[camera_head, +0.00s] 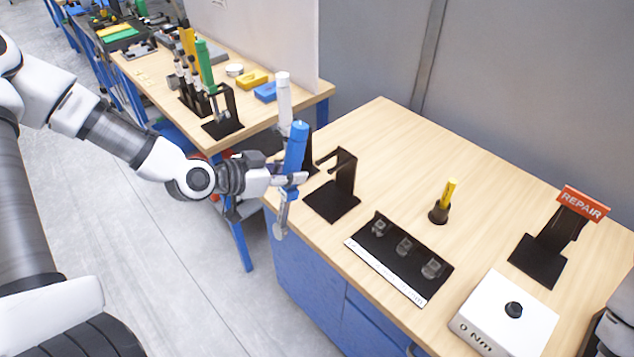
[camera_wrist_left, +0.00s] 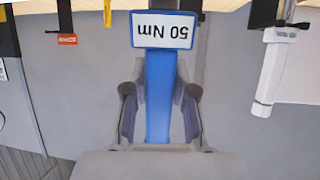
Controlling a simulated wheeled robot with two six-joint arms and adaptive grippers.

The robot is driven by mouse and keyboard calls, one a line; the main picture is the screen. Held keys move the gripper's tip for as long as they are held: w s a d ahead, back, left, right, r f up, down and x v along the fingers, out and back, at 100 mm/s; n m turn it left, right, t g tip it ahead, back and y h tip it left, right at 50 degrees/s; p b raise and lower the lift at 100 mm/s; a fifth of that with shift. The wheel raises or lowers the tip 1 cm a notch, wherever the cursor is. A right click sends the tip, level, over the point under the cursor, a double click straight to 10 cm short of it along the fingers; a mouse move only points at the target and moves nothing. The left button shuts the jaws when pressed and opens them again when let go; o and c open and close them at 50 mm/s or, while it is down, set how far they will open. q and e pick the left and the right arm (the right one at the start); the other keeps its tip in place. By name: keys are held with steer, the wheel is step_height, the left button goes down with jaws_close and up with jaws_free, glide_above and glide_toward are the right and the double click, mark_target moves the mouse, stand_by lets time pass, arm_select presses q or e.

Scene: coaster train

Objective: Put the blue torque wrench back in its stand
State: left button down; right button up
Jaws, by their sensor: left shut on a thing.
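The blue torque wrench (camera_head: 295,150) is upright in my left gripper (camera_head: 290,180), off the left edge of the near workbench. Its grey head hangs down below the fingers. In the left wrist view the blue wrench (camera_wrist_left: 158,95) lies between the two fingers (camera_wrist_left: 160,108), with a "50 Nm" label at its end. A black stand (camera_head: 343,185) with an empty-looking arm is on the bench, just right of the gripper. A white-handled wrench (camera_head: 284,100) stands behind the blue one. Only a bit of my right arm shows at the right edge; its gripper is not seen.
The near bench (camera_head: 400,140) holds a black tray of sockets (camera_head: 398,256), a yellow-handled tool (camera_head: 448,194), a red REPAIR sign (camera_head: 583,203) on a black stand and a white "0 Nm" box (camera_head: 505,315). A green-handled wrench (camera_head: 205,68) stands on the far bench.

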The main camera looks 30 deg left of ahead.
arm_select(q)
steer(key=w+t+b, duration=0.1)
steer(key=w+b, duration=0.1)
steer(key=b, duration=0.1)
steer(key=w+a+n+t+b, duration=0.1)
steer(key=w+t+b, duration=0.1)
steer(key=w+b, duration=0.1)
steer(key=shift+a+f+t+y+b, duration=0.1)
steer(key=shift+a+t+y+b, duration=0.1)
steer(key=shift+t+y+b, duration=0.15)
stand_by(0.4)
steer(key=shift+s, duration=0.1)
